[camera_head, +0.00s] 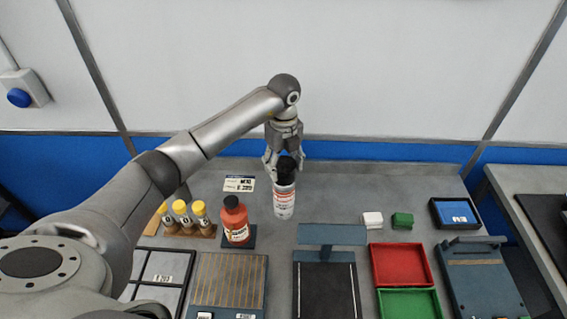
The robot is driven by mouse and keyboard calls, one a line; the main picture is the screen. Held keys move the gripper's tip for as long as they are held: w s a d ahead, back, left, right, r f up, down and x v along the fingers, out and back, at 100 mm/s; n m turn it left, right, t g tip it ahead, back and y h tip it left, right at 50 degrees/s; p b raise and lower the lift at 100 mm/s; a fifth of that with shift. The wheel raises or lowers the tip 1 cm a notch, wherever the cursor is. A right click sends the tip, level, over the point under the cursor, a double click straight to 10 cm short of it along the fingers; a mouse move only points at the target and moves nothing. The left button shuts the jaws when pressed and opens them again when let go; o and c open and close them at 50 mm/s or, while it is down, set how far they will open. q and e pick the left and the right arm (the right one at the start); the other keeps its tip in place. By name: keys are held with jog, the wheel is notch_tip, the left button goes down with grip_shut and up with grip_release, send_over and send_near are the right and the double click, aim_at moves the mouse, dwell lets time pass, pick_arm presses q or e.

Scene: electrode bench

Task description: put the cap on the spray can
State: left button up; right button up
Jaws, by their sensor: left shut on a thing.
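The spray can (284,202), white with red and dark print, stands upright on the grey bench near the middle. A black cap (286,166) is at the top of the can. My left gripper (284,163) points down over the can and is shut on the cap. The fingers hide part of the cap, and I cannot tell whether it is seated on the can or just touching its top. My right gripper is not in view.
A red bottle (235,222) and several yellow-capped vials (181,210) stand left of the can. White (372,219) and green (402,220) blocks sit to the right. Red (401,281) and green (433,305) trays lie in front. Bench around the can is clear.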

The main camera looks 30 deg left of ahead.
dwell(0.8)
pick_arm(q)
jog(key=o, duration=0.8)
jog(key=o, duration=0.4)
